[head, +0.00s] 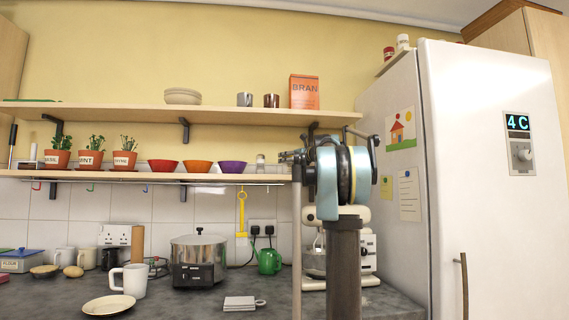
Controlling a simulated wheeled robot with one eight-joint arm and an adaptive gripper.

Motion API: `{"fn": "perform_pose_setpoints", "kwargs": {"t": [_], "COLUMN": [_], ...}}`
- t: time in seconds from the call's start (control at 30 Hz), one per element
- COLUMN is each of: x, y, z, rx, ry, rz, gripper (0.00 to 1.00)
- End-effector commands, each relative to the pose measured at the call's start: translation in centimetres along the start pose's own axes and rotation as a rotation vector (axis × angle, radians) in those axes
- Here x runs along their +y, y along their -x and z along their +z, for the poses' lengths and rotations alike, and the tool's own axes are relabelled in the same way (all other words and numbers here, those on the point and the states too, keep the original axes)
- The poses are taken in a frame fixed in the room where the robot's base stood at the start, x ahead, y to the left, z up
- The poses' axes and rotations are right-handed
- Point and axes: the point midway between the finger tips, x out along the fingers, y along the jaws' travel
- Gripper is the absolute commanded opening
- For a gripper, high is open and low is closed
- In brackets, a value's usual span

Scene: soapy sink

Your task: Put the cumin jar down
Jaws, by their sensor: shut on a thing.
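My gripper (291,156) shows only in part, as dark finger parts beside my blue and grey arm, level with the lower shelf. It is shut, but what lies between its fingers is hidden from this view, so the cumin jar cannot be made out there.
Purple (233,168), orange (197,167) and red (162,166) bowls stand left of the small jar. The upper shelf (220,114) hangs above. A white fridge (495,190) stands at right. A steel pot (199,252) and stand mixer (367,250) are on the counter.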

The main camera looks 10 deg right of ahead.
Motion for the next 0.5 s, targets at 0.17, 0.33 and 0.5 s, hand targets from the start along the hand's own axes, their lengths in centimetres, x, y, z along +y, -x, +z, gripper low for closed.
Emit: {"fn": "perform_pose_setpoints", "kwargs": {"t": [0.17, 0.33, 0.5], "x": [0.05, 0.11, 0.15], "y": [-0.05, -0.08, -0.09], "z": [-0.11, -0.10, 0.06], "rx": [0.000, 0.000, 0.000], "ry": [0.000, 0.000, 0.000], "rz": [0.001, 0.001, 0.002], "gripper": [0.64, 0.64, 0.64]}}
